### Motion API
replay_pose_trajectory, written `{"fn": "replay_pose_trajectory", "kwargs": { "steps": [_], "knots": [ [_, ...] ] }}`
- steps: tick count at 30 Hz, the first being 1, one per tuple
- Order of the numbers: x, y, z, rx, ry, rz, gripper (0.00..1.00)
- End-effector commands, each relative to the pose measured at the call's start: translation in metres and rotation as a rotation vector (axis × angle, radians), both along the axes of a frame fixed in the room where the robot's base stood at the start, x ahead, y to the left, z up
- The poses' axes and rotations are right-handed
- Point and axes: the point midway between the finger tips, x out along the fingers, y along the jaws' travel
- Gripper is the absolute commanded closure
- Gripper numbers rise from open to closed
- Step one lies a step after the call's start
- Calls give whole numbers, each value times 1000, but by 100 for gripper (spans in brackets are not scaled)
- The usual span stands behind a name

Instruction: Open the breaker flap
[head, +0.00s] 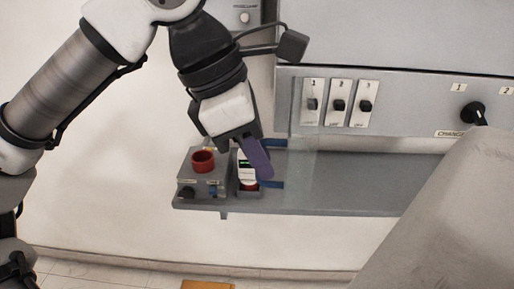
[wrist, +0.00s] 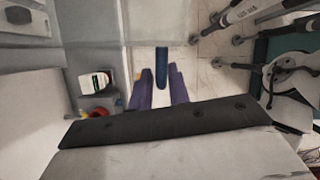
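The breaker panel with three black switches (head: 339,103), numbered 1 to 3, is on the grey cabinet in the head view. A faint see-through sheet, which looks like the breaker flap (head: 304,150), hangs at the panel's left side and below it; its exact outline and angle are hard to tell. My gripper (head: 262,170), with purple fingers, points down to the left of the panel, above the shelf. In the wrist view my gripper (wrist: 159,84) has its fingers apart. A dark blue bar (wrist: 162,66) shows between and beyond the fingertips; I cannot tell whether they touch it.
A grey shelf (head: 345,185) runs below the cabinet. A grey control box with a red round button (head: 203,160) and a white labelled device (head: 246,170) stand at its left end, close to my fingers. A black rotary knob (head: 472,113) is at the right.

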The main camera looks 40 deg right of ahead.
Motion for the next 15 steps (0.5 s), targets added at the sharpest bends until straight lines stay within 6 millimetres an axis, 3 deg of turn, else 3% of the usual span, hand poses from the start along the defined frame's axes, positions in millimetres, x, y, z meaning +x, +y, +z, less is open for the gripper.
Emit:
{"fn": "replay_pose_trajectory", "kwargs": {
  "steps": [7,15],
  "knots": [
    [5,6,18,0,-2,2,82],
    [19,23,76,-1,-1,3,82]
  ]
}}
